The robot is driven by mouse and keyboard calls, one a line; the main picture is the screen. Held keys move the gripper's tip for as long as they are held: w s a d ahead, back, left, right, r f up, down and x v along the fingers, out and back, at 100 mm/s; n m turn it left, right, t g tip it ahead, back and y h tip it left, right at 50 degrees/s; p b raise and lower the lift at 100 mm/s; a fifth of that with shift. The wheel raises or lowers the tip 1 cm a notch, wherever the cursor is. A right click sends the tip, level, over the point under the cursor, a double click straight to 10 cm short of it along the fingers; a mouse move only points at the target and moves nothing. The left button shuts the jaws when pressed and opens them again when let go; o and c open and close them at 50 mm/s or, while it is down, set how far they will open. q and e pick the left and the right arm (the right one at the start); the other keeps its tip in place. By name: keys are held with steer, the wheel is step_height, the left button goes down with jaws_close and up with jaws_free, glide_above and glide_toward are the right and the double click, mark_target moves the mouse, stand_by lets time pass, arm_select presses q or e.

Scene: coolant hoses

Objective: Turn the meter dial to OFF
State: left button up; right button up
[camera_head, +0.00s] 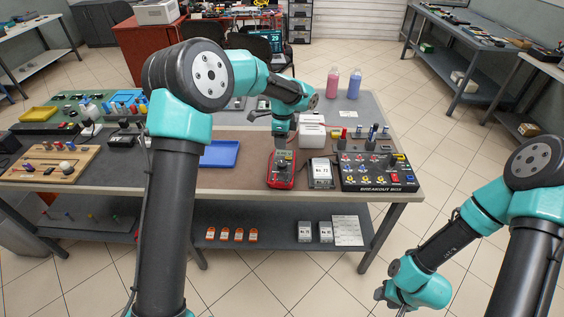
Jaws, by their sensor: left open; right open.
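The red meter (281,180) lies on the front part of the brown bench top, near the middle of the view. My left gripper (281,152) reaches over the bench and points down at the meter's upper part. It is open; I cannot tell whether it touches the meter. The dial is too small and partly hidden, so its setting cannot be read. My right gripper (382,295) is open and hangs low in front of the bench, away from the meter.
A white-labelled box (320,172) stands just right of the meter, then the black breakout box (374,181) with knobs. White boxes (312,131) stand behind. A blue tray (219,154) lies to the left. Pink and blue bottles (343,86) stand at the back.

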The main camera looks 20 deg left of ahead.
mark_target(282, 163)
arm_select(q)
steer(key=f, duration=1)
steer(key=shift+s+f, duration=0.2)
steer(key=shift+s, duration=0.05)
steer(key=c, duration=0.7)
steer(key=shift+o, duration=0.2)
steer(key=shift+n, duration=0.4)
steer(key=n, duration=0.3)
steer(key=shift+n, duration=2.1)
